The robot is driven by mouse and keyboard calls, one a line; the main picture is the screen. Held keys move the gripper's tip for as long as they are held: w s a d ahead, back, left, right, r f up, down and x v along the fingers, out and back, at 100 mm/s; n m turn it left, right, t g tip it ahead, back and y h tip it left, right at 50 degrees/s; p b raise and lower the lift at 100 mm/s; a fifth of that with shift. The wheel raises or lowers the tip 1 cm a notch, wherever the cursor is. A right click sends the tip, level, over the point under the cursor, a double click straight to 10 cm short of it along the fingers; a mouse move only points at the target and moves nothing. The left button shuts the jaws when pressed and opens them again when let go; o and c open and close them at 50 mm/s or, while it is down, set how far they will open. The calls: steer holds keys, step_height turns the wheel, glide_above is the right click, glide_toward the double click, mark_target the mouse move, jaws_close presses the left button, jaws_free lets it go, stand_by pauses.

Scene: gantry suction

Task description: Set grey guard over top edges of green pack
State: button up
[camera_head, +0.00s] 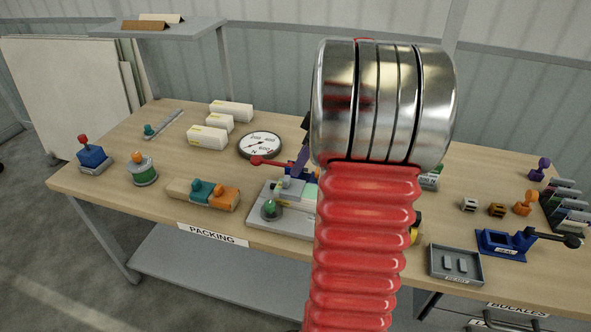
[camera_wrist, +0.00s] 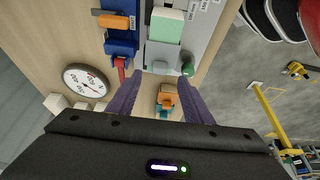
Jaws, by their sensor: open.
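The pale green pack (camera_wrist: 167,28) sits on a grey fixture at the top of the wrist view. In the head view a sliver of the pack (camera_head: 310,192) shows beside my arm. A grey piece (camera_wrist: 158,55), which looks like the guard, lies against the pack's near end, below it in the wrist view; I cannot tell whether it covers any edge. My gripper (camera_wrist: 163,82) is open, its two purple fingers apart with nothing held between them. In the head view a purple finger (camera_head: 302,158) shows above the fixture; my arm hides the rest.
A red-handled blue clamp (camera_wrist: 121,45) and a green knob (camera_wrist: 188,69) stand close to the pack. A tan block with teal and orange parts (camera_head: 204,193), a dial (camera_head: 261,145) and white boxes lie left. A grey tray (camera_head: 456,265) is at right.

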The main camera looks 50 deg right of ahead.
steer(key=v, duration=0.6)
steer(key=shift+r, duration=0.2)
steer(key=shift+s, duration=0.1)
stand_by(0.7)
steer(key=s+a+m+h, duration=0.1)
steer(key=s+a, duration=0.3)
steer(key=a, duration=1.4)
steer(key=s+a+m+t+h, duration=0.1)
steer(key=s+a+m, duration=0.3)
steer(key=a, duration=1.5)
steer(key=shift+s+a+r+t, duration=0.15)
steer(key=shift+s+r+t, duration=0.15)
steer(key=shift+s, duration=0.15)
